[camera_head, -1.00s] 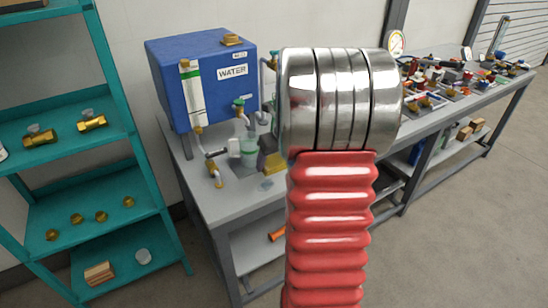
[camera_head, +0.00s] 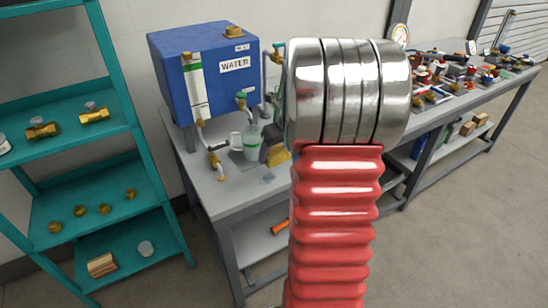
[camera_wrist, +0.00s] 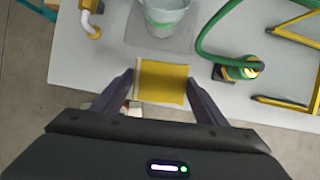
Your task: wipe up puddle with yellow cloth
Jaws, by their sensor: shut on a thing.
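My gripper (camera_wrist: 162,86) shows in the wrist view with its dark fingers on either side of the yellow cloth (camera_wrist: 161,81). It is shut on the cloth, a flat yellow square over the grey bench. In the head view a yellow patch (camera_head: 279,156), likely the cloth, shows beside my arm, which hides the rest. A small bluish puddle (camera_head: 268,179) lies on the bench top near its front edge. I cannot make the puddle out in the wrist view.
A clear jug (camera_head: 250,143) stands on a dark mat behind the cloth. A blue water tank (camera_head: 205,75) and brass pipe elbow (camera_head: 220,172) are to the left. In the wrist view a green hose (camera_wrist: 213,33) and yellow frame (camera_wrist: 282,104) are to the right.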

